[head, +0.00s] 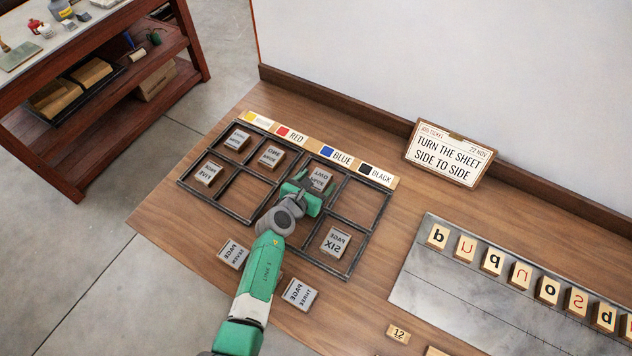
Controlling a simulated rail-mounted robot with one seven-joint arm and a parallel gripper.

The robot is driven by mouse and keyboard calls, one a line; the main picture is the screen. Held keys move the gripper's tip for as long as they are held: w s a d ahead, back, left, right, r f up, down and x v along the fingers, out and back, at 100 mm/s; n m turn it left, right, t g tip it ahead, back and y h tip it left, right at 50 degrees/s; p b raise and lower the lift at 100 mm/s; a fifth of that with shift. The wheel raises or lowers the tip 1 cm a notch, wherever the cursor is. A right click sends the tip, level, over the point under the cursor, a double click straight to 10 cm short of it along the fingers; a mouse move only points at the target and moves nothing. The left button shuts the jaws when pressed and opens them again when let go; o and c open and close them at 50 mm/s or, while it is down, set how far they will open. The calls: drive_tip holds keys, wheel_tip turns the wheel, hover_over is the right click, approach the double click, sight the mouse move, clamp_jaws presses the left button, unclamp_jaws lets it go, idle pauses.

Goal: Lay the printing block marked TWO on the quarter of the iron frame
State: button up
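The iron frame (379,229) lies on the wooden bench as two sets of four quarters, side by side. A grey block (320,177) with mirrored lettering that looks like TWO is in the upper left quarter of the right-hand set. Whether it lies flat or is raised is hard to tell. My gripper (304,191) is right at this block's near left side and covers part of it. The fingertips are too small and hidden to show whether they grip it. The block marked SIX (335,241) is in the lower right quarter. The upper right quarter is empty.
The left-hand set holds three blocks (271,157); its lower right quarter is bare. Two blocks, one marked THREE (299,294), the other (233,253) harder to read, lie before the frame. A colour strip (308,145), a sign (450,154) and a letter plate (447,298) are nearby.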

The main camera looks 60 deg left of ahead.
drive_tip(key=shift+r, duration=0.1)
drive_tip(key=p+v, duration=0.5)
drive_tip(key=v, duration=0.7)
